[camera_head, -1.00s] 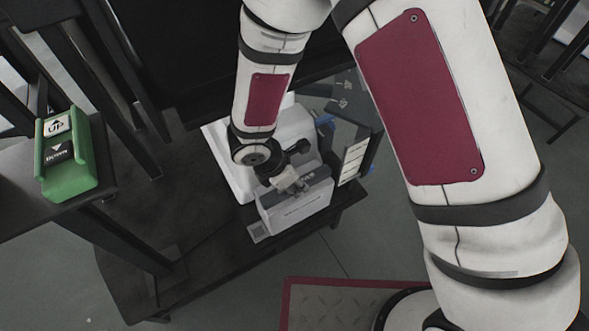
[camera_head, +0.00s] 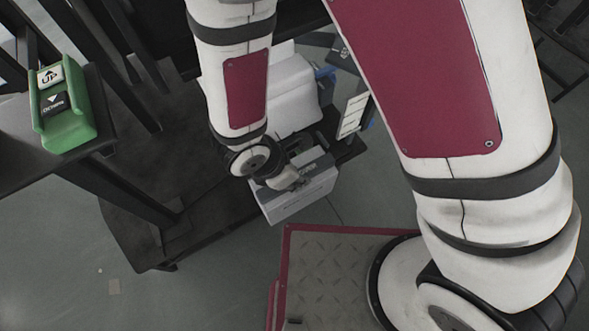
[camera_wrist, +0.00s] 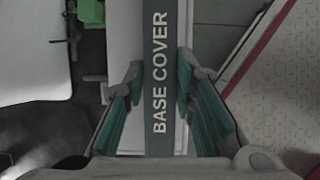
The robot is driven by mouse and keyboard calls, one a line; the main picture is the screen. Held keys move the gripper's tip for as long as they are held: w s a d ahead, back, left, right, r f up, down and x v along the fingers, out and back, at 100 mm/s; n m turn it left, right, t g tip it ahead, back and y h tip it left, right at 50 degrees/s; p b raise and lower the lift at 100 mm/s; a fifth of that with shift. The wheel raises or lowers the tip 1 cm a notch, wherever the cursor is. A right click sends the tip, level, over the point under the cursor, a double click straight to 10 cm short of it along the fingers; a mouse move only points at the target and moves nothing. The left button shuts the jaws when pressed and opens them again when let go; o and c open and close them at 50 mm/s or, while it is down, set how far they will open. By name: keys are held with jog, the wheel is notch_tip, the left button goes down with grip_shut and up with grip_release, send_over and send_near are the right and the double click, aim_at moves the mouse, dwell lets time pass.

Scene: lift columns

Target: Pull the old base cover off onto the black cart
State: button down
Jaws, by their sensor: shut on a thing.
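My gripper (camera_head: 288,177) is shut on the base cover (camera_head: 303,200), a pale grey box-like part with a darker top. In the wrist view, my gripper (camera_wrist: 162,85) has its teal finger pads either side of the cover's dark grey strip, lettered BASE COVER (camera_wrist: 160,70). The cover is beyond the front edge of a low dark platform (camera_head: 150,235), near the white body (camera_head: 295,92) behind it; I cannot tell whether they touch. My arm hides part of both. I cannot tell for sure which dark surface is the black cart.
A green control box (camera_head: 65,125) with UP and DOWN buttons sits on a dark ledge at left. Black posts stand behind it. A small white panel (camera_head: 353,112) and blue parts are right of the white body.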

jog(key=shift+r+p, duration=0.35)
jog(key=shift+r, duration=0.25)
dwell(0.5)
jog(key=shift+r+p, duration=2.9)
jog(key=shift+r, duration=0.7)
